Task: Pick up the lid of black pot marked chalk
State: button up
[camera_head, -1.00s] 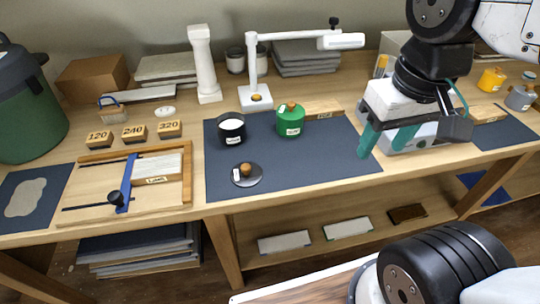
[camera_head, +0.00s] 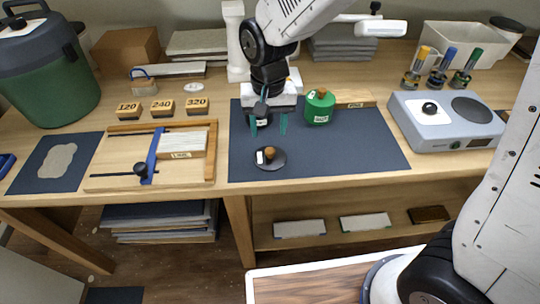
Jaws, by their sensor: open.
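The black lid (camera_head: 277,164) lies flat on the dark blue mat, with a round wooden knob on top and a small white label beside it. My gripper (camera_head: 268,125) is open and points down behind the lid, its two teal fingers apart with nothing seen held between them. The black pot (camera_head: 262,116) stands on the mat at the gripper, partly hidden by it. I cannot read its label or tell if the fingers touch it.
A green pot (camera_head: 320,106) with a wooden knob stands close to the right of my gripper. A grey device (camera_head: 445,125) sits farther right. A wooden board with a blue strip (camera_head: 152,155) lies to the left. The mat's right part (camera_head: 370,145) is clear.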

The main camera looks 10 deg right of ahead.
aim_at(270, 150)
jog(key=f, duration=0.7)
jog(key=shift+s+d+f, duration=0.1)
jog(key=shift+s+f, duration=0.1)
jog(key=shift+s, duration=0.05)
jog(key=c, duration=1.1)
